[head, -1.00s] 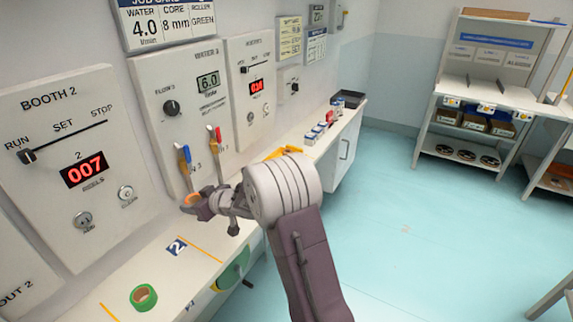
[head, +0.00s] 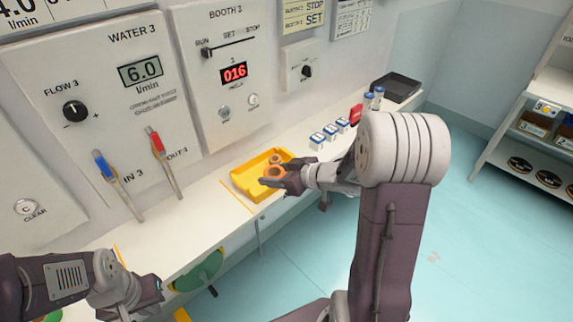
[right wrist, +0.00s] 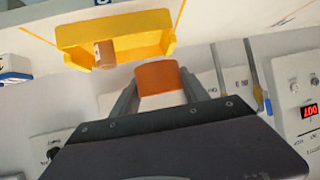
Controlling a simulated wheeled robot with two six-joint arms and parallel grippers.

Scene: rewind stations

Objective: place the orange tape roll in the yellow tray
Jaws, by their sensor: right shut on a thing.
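The orange tape roll (head: 271,176) is between the fingers of my right gripper (head: 277,182) in the head view. The right wrist view shows the roll (right wrist: 160,76) pinched between both fingers. The yellow tray (head: 244,180) lies on the counter below Booth 3. In the head view the held roll overlaps the tray's front right side; in the right wrist view it appears apart from the tray (right wrist: 140,22). A tan-brown roll (right wrist: 105,53) sits in the tray. My left gripper (head: 145,297) is low at the left, its fingers unclear.
Several small blue-and-white boxes (head: 330,133) and a black tray (head: 396,87) stand on the counter to the right. Blue (head: 112,178) and red (head: 160,155) valve levers stick out left of the tray. A green disc (head: 198,272) is at the counter's front edge.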

